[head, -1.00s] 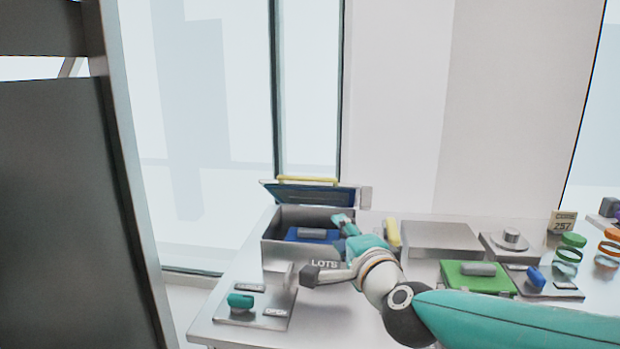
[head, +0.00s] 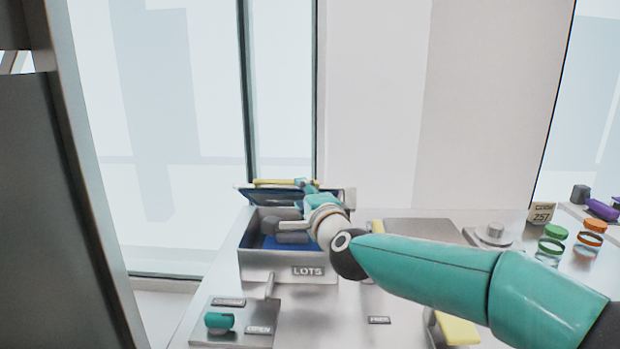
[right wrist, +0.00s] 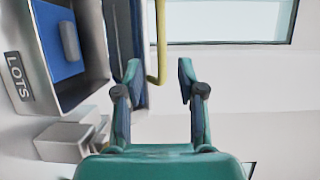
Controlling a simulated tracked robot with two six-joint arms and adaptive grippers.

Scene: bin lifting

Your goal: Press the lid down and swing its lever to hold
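A grey metal box marked LOTS (head: 290,273) stands on the bench with a blue insert (head: 268,243) inside. Its lid (head: 250,196) is raised at the back, with a yellow bar (head: 270,182) along its edge. A teal lever knob (head: 218,320) sits on a plate in front of the box, by a label reading OPEN. My right gripper (head: 308,186) is at the lid's raised edge. In the right wrist view the right gripper (right wrist: 159,76) is open, with the end of the yellow bar (right wrist: 160,35) between its fingertips. My left gripper is not in view.
A low metal block (head: 423,231), a plate with a round knob (head: 494,234) and jars with green (head: 555,232) and orange lids stand to the right. A dark panel (head: 60,200) fills the left side. My right arm hides part of the bench.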

